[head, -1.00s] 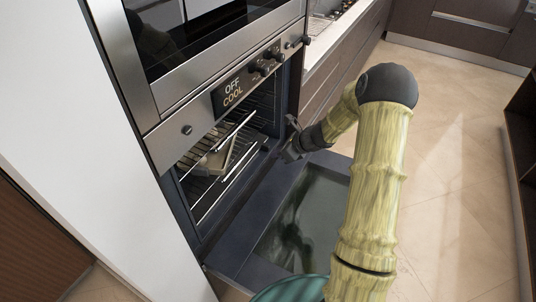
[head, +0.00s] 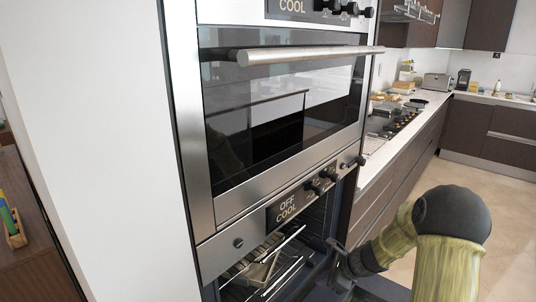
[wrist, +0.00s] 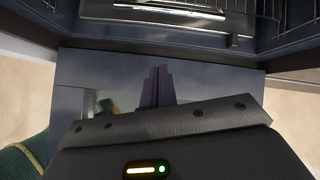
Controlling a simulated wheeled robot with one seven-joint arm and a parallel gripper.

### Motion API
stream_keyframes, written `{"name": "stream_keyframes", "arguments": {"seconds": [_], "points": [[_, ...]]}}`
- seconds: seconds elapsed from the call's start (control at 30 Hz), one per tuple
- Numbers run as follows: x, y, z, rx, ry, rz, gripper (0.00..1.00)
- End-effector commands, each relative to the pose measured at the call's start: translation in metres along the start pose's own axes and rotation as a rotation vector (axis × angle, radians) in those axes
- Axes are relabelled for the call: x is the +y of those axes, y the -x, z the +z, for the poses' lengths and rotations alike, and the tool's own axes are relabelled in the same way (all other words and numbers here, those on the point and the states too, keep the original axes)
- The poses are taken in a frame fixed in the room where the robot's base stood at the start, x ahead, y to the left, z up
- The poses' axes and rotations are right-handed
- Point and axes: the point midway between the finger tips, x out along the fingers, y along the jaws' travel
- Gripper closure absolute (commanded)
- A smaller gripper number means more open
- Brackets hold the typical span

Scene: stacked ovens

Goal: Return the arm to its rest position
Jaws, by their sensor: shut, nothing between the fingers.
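My gripper (head: 338,252) is at the mouth of the lower oven in the head view, at the end of my bamboo-textured arm (head: 420,245). In the wrist view its two dark fingers (wrist: 158,88) are together with nothing between them. The lower oven (head: 268,270) stands open, with racks and a pale flat item (head: 262,272) on one rack. Its panel (head: 287,207) reads OFF COOL. The lowered oven door (wrist: 220,88) lies beneath the gripper in the wrist view. The lower parts of the oven and most of its door are cut off in the head view.
The upper oven (head: 285,105) is closed, with a long bar handle (head: 310,55). A white panel (head: 105,150) stands to its left. A counter (head: 400,140) with a cooktop runs off to the right. Open tiled floor (head: 500,220) lies to the right of my arm.

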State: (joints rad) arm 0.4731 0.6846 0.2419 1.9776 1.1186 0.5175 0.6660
Motion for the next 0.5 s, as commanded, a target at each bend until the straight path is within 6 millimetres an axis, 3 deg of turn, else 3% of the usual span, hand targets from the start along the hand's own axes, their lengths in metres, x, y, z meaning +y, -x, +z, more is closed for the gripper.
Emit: {"name": "stream_keyframes", "arguments": {"seconds": [0.2, 0.5], "points": [[0.071, 0.037, 0.02, 0.172, 0.592, 0.143, 1.0], [0.147, 0.094, 0.023, 0.33, 1.363, 0.344, 1.0]]}}
